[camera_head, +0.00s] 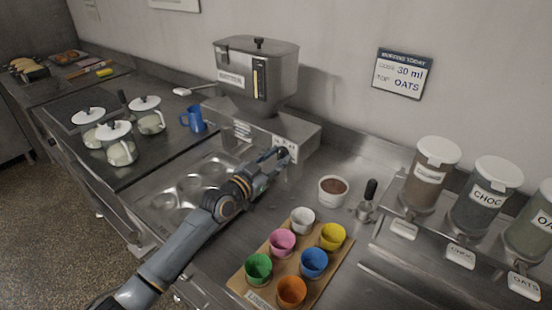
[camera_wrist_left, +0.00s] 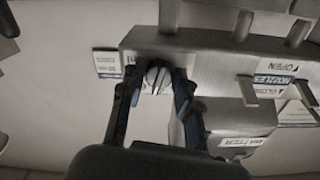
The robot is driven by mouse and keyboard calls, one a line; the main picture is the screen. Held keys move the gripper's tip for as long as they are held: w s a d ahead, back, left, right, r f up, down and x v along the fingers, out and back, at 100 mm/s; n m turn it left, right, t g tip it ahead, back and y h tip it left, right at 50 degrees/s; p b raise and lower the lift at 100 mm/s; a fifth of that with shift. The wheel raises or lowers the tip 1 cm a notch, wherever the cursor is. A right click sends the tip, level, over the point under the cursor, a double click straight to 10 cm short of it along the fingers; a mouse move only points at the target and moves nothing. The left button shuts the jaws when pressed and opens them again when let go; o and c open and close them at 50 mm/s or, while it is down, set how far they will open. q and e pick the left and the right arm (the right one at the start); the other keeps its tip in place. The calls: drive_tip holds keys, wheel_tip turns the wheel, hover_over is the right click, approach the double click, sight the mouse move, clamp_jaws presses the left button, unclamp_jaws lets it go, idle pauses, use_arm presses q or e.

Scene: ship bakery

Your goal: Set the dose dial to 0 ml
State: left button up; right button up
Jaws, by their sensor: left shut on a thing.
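The batter dispenser (camera_head: 285,90) is a grey metal hopper on a steel base against the wall. The dose dial is a small round knob (camera_wrist_left: 157,75) on the base's face, by a white scale plate (camera_head: 287,146). My left gripper (camera_head: 272,158) reaches the right end of this base. In the left wrist view its two fingers (camera_wrist_left: 154,84) are shut on the dial, one on each side. The scale's marks are mostly hidden or too small, so I cannot read the setting. My right gripper is not in view.
A white bowl of brown filling (camera_head: 333,190), a scoop (camera_head: 367,203) and a wooden board (camera_head: 330,268) with coloured cups stand on the counter to the right. A blue jug (camera_head: 195,119) and lidded jars (camera_head: 118,146) stand left.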

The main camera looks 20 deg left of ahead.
use_arm(q)
drive_tip(key=n, duration=0.5)
drive_tip(key=shift+d+n, duration=0.1)
drive_tip(key=shift+n, duration=0.2)
drive_tip(key=n, duration=0.5)
drive_tip(key=shift+d+n+p, duration=0.1)
drive_tip(key=shift+n+p, duration=0.2)
drive_tip(key=n, duration=0.4)
drive_tip(key=shift+s+r+p, duration=0.1)
drive_tip(key=shift+p, duration=0.3)
drive_tip(key=n+p, duration=0.1)
drive_tip(key=n, duration=0.4)
drive_tip(key=shift+r+n, duration=0.1)
drive_tip(key=shift+n, duration=0.2)
drive_tip(key=o, duration=1.1)
drive_tip(key=shift+o, duration=0.2)
